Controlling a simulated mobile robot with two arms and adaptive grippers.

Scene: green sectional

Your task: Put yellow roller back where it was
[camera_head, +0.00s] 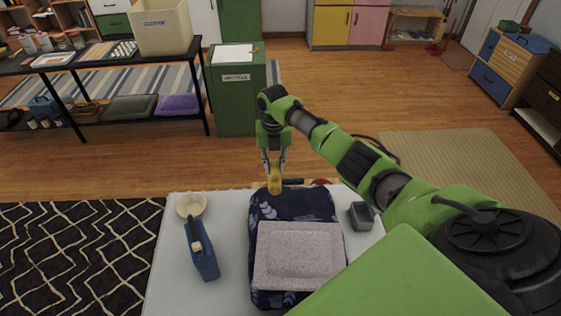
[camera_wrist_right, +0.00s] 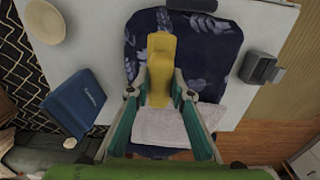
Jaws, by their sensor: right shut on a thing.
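The yellow roller (camera_head: 275,178) is held at the far edge of a dark blue patterned cloth (camera_head: 318,205) on the white table. My right gripper (camera_head: 274,168) is shut on the roller and points down from above. In the right wrist view the yellow roller (camera_wrist_right: 160,65) stands out between the fingers of my right gripper (camera_wrist_right: 160,98), over the dark cloth. I cannot tell whether the roller touches the cloth. My left gripper is not in view.
The white table (camera_head: 170,265) also holds a beige bowl (camera_head: 191,206), a blue box-like item (camera_head: 202,252), a grey folded towel (camera_head: 300,255) and a dark grey object (camera_head: 361,215). A green recycle bin (camera_head: 236,95) and a black shelf table (camera_head: 145,70) stand beyond.

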